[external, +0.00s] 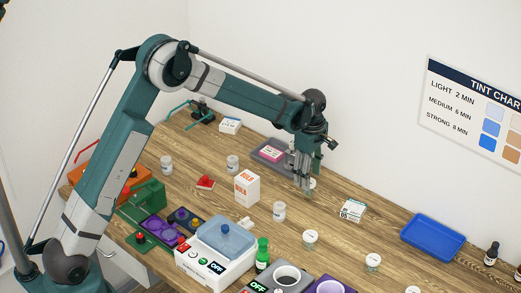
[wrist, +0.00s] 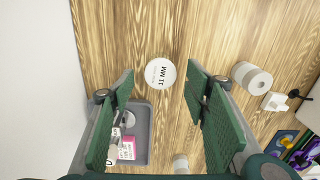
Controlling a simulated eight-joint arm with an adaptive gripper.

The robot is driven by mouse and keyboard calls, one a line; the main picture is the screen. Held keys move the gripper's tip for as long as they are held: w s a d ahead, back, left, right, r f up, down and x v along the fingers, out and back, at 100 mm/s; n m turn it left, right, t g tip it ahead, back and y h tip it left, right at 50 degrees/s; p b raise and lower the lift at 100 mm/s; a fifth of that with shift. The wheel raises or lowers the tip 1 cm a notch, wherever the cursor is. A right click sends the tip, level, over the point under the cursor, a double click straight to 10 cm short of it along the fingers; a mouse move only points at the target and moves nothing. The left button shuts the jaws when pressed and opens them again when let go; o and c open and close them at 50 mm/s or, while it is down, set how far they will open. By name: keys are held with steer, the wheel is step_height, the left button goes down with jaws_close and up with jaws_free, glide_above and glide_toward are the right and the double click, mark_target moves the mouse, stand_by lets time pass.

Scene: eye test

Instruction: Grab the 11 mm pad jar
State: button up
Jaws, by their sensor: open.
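The 11 mm pad jar (wrist: 160,73) shows in the wrist view as a round white lid with upside-down black lettering reading "11 MM". It stands on the wooden table between the lines of my two green-padded fingers, ahead of their tips, with clear space on both sides. In the external view a pale jar (external: 313,184) shows just behind and right of my gripper (external: 303,184), partly hidden by the fingers. My gripper points down, open and empty. I cannot tell the exact height of the fingertips above the table.
Another jar (wrist: 252,78) stands to the right.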

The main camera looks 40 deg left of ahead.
steer(key=shift+f, duration=0.1)
steer(key=shift+d+f, duration=0.15)
steer(key=shift+f, duration=2.35)
steer(key=c, duration=1)
